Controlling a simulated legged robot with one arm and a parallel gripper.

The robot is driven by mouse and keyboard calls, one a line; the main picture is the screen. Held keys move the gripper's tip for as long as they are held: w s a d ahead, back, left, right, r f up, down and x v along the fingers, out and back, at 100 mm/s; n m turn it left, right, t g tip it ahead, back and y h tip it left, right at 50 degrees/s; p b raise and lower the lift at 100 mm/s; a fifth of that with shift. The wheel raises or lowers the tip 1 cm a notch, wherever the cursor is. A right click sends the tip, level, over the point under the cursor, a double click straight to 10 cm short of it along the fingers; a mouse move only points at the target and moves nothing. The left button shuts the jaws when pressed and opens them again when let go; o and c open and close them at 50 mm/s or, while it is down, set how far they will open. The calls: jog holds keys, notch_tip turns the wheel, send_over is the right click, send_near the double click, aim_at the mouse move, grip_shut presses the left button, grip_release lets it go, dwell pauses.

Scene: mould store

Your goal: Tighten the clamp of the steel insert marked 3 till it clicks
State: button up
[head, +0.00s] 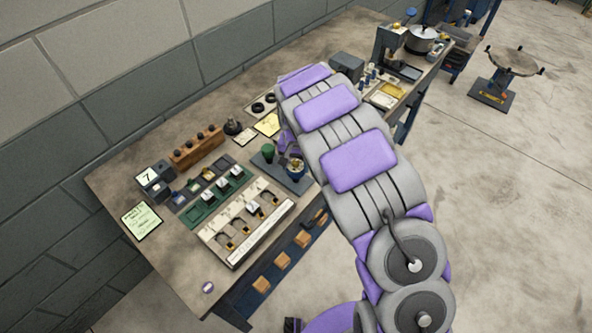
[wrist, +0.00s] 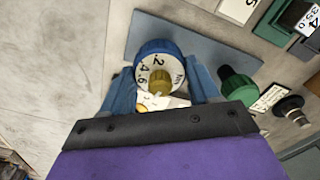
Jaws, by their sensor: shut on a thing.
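In the wrist view my gripper (wrist: 163,78) has its two blue fingers on either side of a round blue-rimmed dial (wrist: 157,47). The dial has a white face marked 2, 4, 6 and Nm, and a brass centre. In the head view the dial (head: 297,168) stands on a dark plate beside a green knob (head: 268,151); my arm hides most of my gripper there. A pale board (head: 212,238) with several clamp places lies nearer, with a white block (head: 253,207) in one place. I cannot read a 3 on any insert.
A green tray (head: 194,218) holds several small white blocks. A wooden rack (head: 196,148) and a sign marked 7 (head: 147,177) stand toward the wall. A green note (head: 142,219) lies at the left. The bench's near left corner is mostly bare.

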jog(key=shift+r+p, duration=0.6)
jog(key=shift+r, duration=1.15)
